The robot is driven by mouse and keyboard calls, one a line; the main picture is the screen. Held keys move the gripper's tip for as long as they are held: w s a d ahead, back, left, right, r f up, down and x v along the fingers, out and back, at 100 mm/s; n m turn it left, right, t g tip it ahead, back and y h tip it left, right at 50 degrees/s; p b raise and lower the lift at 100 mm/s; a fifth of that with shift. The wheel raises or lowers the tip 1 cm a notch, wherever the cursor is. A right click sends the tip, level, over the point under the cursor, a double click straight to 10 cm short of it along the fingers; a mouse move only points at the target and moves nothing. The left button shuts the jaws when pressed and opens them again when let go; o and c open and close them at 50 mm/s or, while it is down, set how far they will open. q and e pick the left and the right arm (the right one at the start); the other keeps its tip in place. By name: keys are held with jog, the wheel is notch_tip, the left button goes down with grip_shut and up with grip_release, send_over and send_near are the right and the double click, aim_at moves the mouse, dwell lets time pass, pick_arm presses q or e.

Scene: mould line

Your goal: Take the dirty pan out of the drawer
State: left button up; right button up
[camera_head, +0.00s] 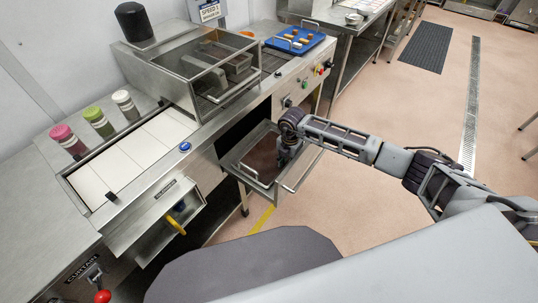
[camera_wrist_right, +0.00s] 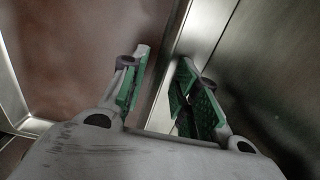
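The dirty pan (camera_head: 262,156), a tray with a brown stained inside, lies in the pulled-out metal drawer (camera_head: 264,191) under the counter. Its brown floor (camera_wrist_right: 80,50) fills the left of the right wrist view. My right gripper (camera_head: 284,158) points down at the pan's right side in the head view. In the right wrist view its green-padded fingers (camera_wrist_right: 164,92) are apart, one on each side of a bright metal rim, seemingly the pan's edge. I cannot tell whether the pads touch it. My left gripper is not in view.
Another open drawer (camera_head: 155,220) with a yellow item stands to the left. On the counter are a glass-sided metal box (camera_head: 205,65), a blue tray (camera_head: 300,38) with small pieces, and several bottles (camera_head: 98,121). The floor (camera_head: 400,110) to the right is clear.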

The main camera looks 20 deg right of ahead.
jog(key=shift+c, duration=0.3)
grip_shut()
jog(key=shift+r, duration=0.1)
notch_tip(320, 180, up, 10)
dwell(0.9)
jog(key=shift+w, duration=0.1)
